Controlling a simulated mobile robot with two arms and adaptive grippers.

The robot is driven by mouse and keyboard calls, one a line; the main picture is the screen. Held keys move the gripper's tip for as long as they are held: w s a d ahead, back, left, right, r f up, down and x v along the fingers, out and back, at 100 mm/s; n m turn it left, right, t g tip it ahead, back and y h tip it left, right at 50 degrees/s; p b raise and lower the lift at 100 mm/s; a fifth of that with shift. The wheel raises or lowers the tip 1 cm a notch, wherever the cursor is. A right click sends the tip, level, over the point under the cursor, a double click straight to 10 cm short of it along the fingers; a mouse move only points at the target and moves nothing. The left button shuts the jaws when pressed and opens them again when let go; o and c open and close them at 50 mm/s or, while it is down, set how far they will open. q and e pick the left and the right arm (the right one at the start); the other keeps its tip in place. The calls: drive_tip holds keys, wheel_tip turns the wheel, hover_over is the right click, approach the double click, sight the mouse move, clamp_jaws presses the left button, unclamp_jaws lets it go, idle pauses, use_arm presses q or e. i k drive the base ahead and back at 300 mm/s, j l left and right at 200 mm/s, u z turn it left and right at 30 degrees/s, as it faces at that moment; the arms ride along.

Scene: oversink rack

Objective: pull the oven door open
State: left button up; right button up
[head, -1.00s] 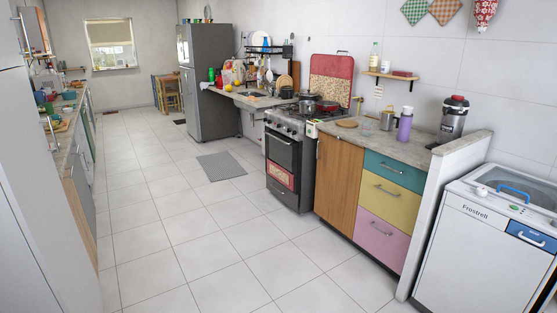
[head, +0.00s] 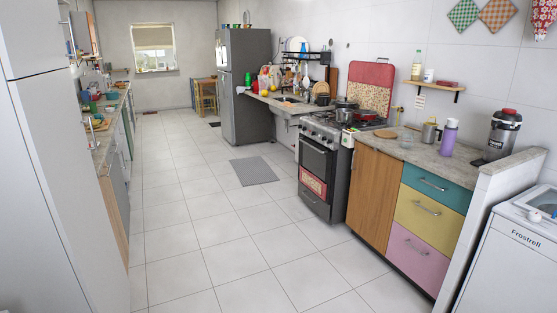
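The stove with its oven (head: 322,166) stands against the right-hand counter run, in the middle distance of the head view. Its dark oven door (head: 313,163) looks shut and faces left toward the open floor. A red patterned cloth (head: 313,182) hangs on the lower part of the door. A handle bar (head: 314,144) runs along the door's top edge. Pots stand on the stove top, and a red patterned board leans behind it. Neither of my grippers is in view.
White tiled floor (head: 200,255) lies free in front of the oven, with a grey mat (head: 254,171) farther back. A wooden cabinet (head: 374,194) and coloured drawers (head: 424,220) adjoin the stove. A washing machine (head: 506,262) is at right. Tall white units (head: 60,180) line the left.

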sight(317, 162)
drive_tip(key=i, duration=3.45)
drive_tip(key=i+j, duration=0.1)
drive_tip(key=i, duration=1.6)
drive_tip(key=l+z, duration=0.05)
drive_tip(key=l, duration=0.05)
